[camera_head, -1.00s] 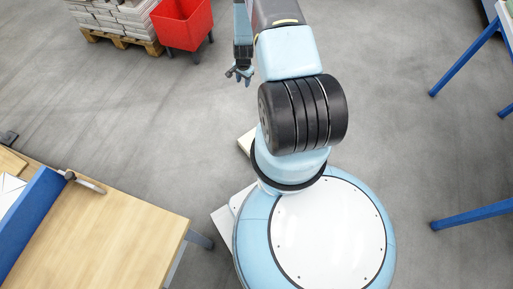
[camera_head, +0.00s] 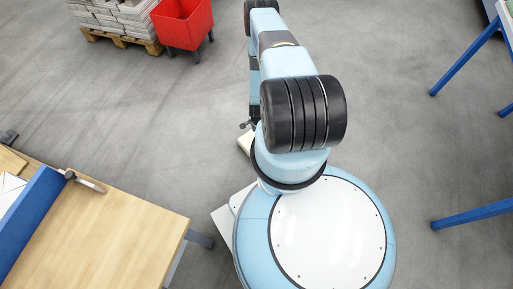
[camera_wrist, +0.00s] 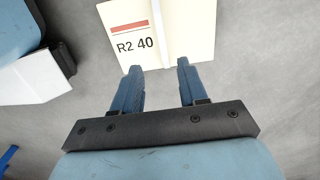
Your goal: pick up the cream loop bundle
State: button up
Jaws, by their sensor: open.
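The cream loop bundle (camera_wrist: 190,38) lies on the grey floor at the top of the wrist view. It is a flat cream block with a pale band across it, a red stripe and the print "R2 40". In the head view a small cream corner (camera_head: 245,142), probably the same bundle, shows beside my arm, which hides the rest.
A wooden table (camera_head: 110,235) with a blue rail (camera_head: 30,218) stands at lower left. A red bin (camera_head: 183,22) and a pallet (camera_head: 125,38) of grey stacks are at the back left. Blue table legs (camera_head: 470,214) stand at right. Open floor lies between.

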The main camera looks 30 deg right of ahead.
jog(key=shift+w+f, duration=0.1)
jog(key=shift+f, duration=5.6)
jog(key=shift+c, duration=0.2)
grip_shut()
